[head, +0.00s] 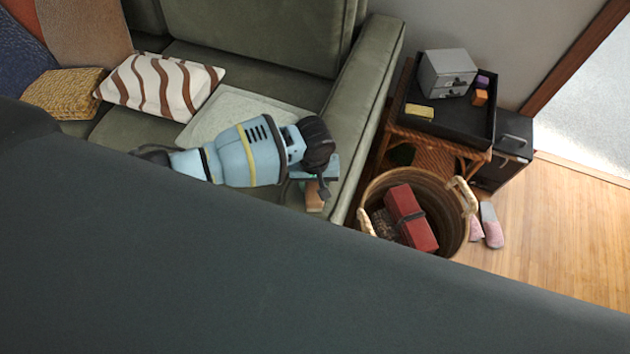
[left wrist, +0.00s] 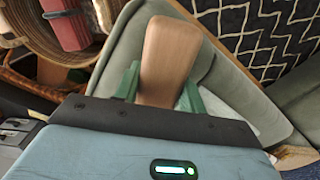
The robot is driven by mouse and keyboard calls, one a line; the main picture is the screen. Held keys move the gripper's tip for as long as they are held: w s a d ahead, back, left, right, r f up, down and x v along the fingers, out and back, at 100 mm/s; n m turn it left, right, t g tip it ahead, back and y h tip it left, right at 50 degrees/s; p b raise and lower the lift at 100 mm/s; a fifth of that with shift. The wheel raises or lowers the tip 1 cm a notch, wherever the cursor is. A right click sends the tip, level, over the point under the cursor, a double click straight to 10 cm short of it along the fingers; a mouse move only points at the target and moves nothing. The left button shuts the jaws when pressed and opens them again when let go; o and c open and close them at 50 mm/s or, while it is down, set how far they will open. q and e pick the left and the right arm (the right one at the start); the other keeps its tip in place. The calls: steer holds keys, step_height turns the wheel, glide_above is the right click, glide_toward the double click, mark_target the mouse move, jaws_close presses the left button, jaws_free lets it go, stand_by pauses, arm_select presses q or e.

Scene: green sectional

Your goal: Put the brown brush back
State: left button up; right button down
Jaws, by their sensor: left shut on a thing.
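My left gripper (head: 318,182) is shut on the brown brush (head: 315,196) and holds it above the front end of the sofa's right armrest side. In the left wrist view the brush (left wrist: 168,60) shows as a smooth wooden piece between the green fingers of my left gripper (left wrist: 160,85). Its broad end points away from the gripper. Its bristles cannot be made out. My right gripper is in neither view.
A wicker basket (head: 458,232) with a red strapped box (head: 410,217) stands right of the armrest. Behind it, a wicker table (head: 430,150) bears a black tray (head: 452,121) with a grey drawer box (head: 446,72) and small blocks. Pink slippers (head: 490,228) lie on the floor.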

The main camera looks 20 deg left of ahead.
arm_select(q)
steer(key=shift+w+r, duration=0.1)
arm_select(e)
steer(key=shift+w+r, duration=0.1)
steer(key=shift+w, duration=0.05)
arm_select(q)
steer(key=shift+f, duration=0.2)
steer(key=o, duration=0.9)
steer(key=shift+o, duration=0.2)
steer(key=shift+r, duration=0.15)
step_height(320, 180, up, 12)
steer(key=p, duration=0.2)
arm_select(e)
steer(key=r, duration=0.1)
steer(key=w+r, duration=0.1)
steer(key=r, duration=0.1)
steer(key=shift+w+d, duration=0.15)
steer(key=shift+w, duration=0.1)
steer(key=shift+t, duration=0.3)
